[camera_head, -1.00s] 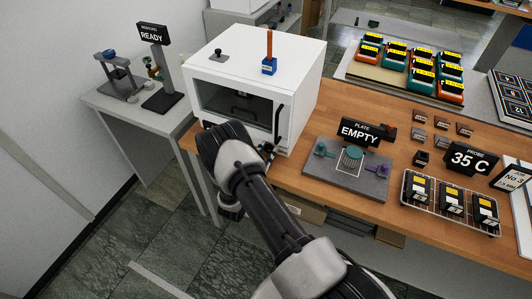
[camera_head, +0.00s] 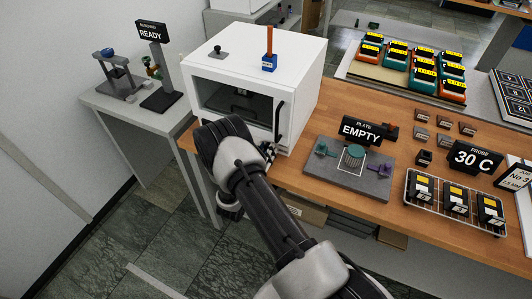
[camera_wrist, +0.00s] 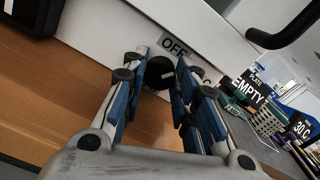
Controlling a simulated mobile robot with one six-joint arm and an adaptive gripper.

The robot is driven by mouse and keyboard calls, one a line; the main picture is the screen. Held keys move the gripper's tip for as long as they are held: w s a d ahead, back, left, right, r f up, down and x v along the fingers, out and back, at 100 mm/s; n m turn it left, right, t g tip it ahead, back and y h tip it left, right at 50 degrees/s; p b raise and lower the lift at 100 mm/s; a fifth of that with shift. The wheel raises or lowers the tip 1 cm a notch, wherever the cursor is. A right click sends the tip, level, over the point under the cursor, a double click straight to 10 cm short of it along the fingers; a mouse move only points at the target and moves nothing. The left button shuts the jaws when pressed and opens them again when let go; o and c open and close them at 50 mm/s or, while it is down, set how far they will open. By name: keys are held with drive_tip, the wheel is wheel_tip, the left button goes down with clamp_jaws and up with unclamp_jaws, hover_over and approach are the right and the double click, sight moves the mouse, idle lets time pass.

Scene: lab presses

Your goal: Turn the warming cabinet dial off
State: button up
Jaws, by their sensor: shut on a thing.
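The warming cabinet is a white box (camera_head: 255,60) with a dark window at the left end of the wooden bench. In the wrist view its dial (camera_wrist: 158,74) is a small black knob with a white mark, low on the white front. An "OFF" label (camera_wrist: 174,46) is just above it. A second label to the right is partly hidden by a finger. My gripper (camera_wrist: 160,82) has its blue-padded fingers on either side of the dial, shut on it. In the head view my arm hides the dial.
A dark door handle (camera_head: 280,117) stands out from the cabinet front near the fingers. Right of the cabinet are a grey plate station (camera_head: 320,179) with an "EMPTY" sign (camera_head: 362,130), a "30 C" probe display (camera_head: 474,156) and a wire rack (camera_head: 452,218) of small boxes.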

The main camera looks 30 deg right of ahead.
drive_tip(key=shift+n, duration=0.4)
drive_tip(key=o, duration=1.1)
drive_tip(key=shift+m, duration=0.3)
